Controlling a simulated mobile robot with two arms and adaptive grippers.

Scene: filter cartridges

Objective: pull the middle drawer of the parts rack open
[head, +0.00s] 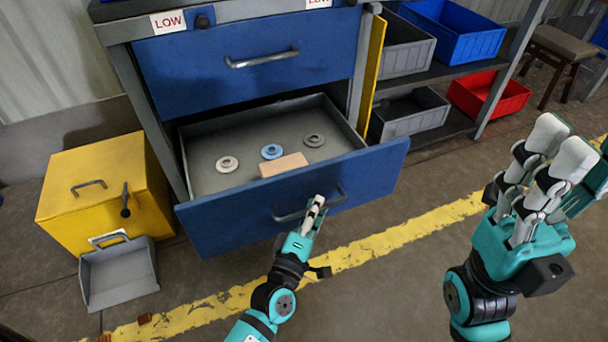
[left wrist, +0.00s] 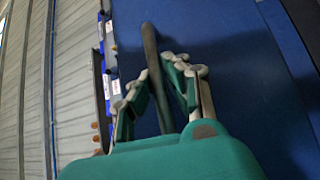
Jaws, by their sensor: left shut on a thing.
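The parts rack is a grey frame with blue drawers. A blue drawer (head: 237,226) stands pulled well out, below a closed blue drawer (head: 205,75); the rack's top is cut off, so I cannot tell its full drawer order. My left gripper (head: 314,210) is shut on the open drawer's handle (head: 284,216). In the left wrist view the handle (left wrist: 150,50) runs between the fingers, in front of the blue drawer face. My right gripper (head: 548,180) is raised at the right, open, empty and apart from the rack.
Inside the open drawer lie a tan block (head: 283,165), a blue ring (head: 271,151) and two pale or grey rings. A yellow box (head: 105,185) and grey scoop (head: 120,275) stand left. Shelf bins, including a red bin (head: 490,95), are right. The floor in front is clear.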

